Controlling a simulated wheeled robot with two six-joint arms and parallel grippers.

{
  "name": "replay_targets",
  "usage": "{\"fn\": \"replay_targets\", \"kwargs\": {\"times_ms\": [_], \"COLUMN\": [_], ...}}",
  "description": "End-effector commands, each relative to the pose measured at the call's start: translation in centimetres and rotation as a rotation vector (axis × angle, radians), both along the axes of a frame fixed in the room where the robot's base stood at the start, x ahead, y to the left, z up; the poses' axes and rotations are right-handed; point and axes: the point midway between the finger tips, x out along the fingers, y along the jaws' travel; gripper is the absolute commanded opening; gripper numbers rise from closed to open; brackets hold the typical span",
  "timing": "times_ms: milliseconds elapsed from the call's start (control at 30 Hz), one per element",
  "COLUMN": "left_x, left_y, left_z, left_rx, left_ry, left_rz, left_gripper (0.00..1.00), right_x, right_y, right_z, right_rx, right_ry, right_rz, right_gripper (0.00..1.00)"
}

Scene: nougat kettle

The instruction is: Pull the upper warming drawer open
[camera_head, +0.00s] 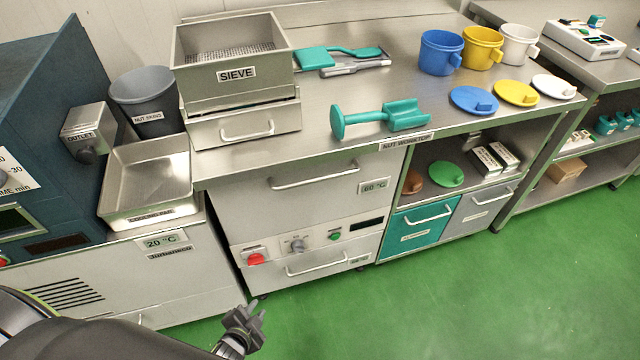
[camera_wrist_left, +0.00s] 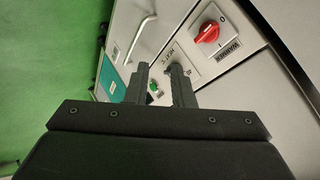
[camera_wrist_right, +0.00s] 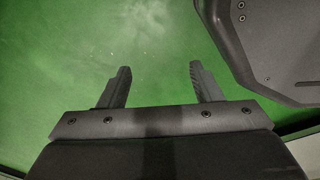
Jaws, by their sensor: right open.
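The upper warming drawer (camera_head: 240,205) is a wide steel front under the worktop with a bar handle (camera_head: 313,177) and a 60 °C display. It looks closed. My left gripper (camera_head: 250,318) is low in front of the cabinet, below and left of that handle and apart from it. In the left wrist view its fingers (camera_wrist_left: 159,80) stand apart with nothing between them. They point towards the control panel with the red knob (camera_wrist_left: 207,33), near the lower drawer's handle (camera_wrist_left: 142,38). My right gripper (camera_wrist_right: 160,82) is open and empty above green floor, outside the head view.
The control panel has a red knob (camera_head: 256,259) and a green button (camera_head: 334,236). The lower drawer handle (camera_head: 318,264) is beneath it. A teal drawer (camera_head: 415,228) is to the right. A cooling unit (camera_head: 170,290) stands left. Green floor (camera_head: 480,300) in front is clear.

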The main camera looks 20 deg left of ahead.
Motion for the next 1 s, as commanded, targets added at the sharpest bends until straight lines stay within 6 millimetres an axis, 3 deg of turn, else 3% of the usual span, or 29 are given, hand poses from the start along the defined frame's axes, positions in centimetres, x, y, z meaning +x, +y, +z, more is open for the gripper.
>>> {"fn": "replay_targets", "kwargs": {"times_ms": [33, 100, 200, 300, 433, 600, 733, 1000], "left_x": [2.6, 5.2, 7.8, 9.1, 9.5, 9.5, 10.2, 14.6], "left_y": [-0.8, -1.7, -3.1, -4.4, -5.6, -6.4, -6.6, -7.5], "left_z": [2.4, 6.5, 12.5, 17.7, 22.8, 25.9, 26.6, 27.3], "left_rx": [0.072, 0.187, 0.363, 0.53, 0.704, 0.819, 0.837, 0.833], "left_ry": [-0.106, -0.24, -0.417, -0.565, -0.695, -0.772, -0.783, -0.784], "left_rz": [-0.071, -0.165, -0.277, -0.357, -0.421, -0.453, -0.459, -0.458], "left_gripper": [0.22, 0.22, 0.22, 0.22, 0.22, 0.22, 0.22, 0.22], "right_x": [0.2, 0.4, 0.6, 0.8, 1.0, 1.1, 1.0, 0.6], "right_y": [0.0, -0.1, -0.1, -0.1, -0.2, -0.2, -0.2, -0.1], "right_z": [-1.1, -1.7, -2.5, -3.1, -3.6, -3.8, -3.7, -3.1], "right_rx": [-0.001, -0.001, -0.002, -0.002, -0.003, -0.003, -0.003, -0.002], "right_ry": [-0.001, -0.001, 0.001, 0.001, 0.002, 0.003, 0.003, 0.003], "right_rz": [0.0, 0.0, 0.0, -0.001, -0.002, -0.002, -0.002, -0.001], "right_gripper": [0.59, 0.59, 0.59, 0.59, 0.59, 0.59, 0.59, 0.59]}}
